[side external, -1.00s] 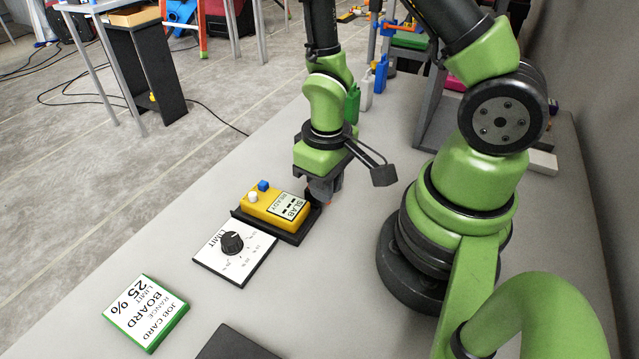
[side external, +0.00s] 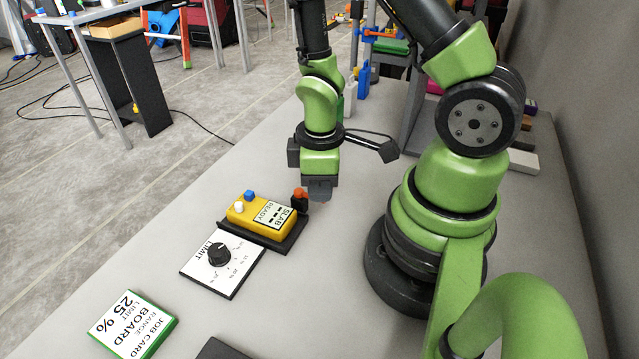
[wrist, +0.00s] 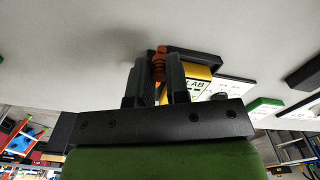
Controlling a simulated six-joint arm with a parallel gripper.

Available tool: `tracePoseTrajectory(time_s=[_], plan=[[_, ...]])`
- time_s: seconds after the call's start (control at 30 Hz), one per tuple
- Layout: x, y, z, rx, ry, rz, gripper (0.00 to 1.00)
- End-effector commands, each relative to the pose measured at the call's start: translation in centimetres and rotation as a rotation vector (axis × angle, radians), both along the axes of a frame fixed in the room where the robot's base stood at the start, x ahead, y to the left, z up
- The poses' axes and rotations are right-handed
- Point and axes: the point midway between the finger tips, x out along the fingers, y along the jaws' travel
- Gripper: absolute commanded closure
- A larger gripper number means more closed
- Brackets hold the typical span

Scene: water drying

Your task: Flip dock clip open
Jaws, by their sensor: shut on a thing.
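The yellow box with white and blue buttons and a "SLAB READY" label (side external: 262,212) sits in a black dock (side external: 290,243). The orange-red dock clip (side external: 300,191) stands up on a black post at the dock's right end. My gripper (side external: 312,194) is low beside that end, its fingers partly hidden in the side view. In the wrist view the ribbed orange clip (wrist: 159,65) lies between the two dark fingers of my gripper (wrist: 157,80), which are shut on it. Part of the yellow box (wrist: 199,73) shows behind the right finger.
A white LIMIT panel with a black knob (side external: 220,255) lies in front of the dock. A green-edged job card (side external: 135,325) reading "BOARD LIMIT 25 %" is at the table's front left.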

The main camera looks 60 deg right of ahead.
Motion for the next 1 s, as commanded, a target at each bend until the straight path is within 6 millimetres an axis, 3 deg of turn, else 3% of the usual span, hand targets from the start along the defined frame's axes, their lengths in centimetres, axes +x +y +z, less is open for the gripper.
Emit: tracePoseTrajectory(time_s=[0.33, 0.37, 0.47, 0.8, 1.0], plan=[[0.1, 0.0, 0.0, -0.001, -0.004, 0.001, 1.00], [0.1, 0.0, 0.0, -0.001, -0.004, 0.001, 0.80], [0.1, 0.0, 0.0, 0.000, -0.002, 0.001, 0.59], [0.0, 0.0, 0.2, -0.001, -0.001, 0.000, 0.59], [0.2, 0.0, 2.1, -0.001, -0.008, -0.001, 0.59]])
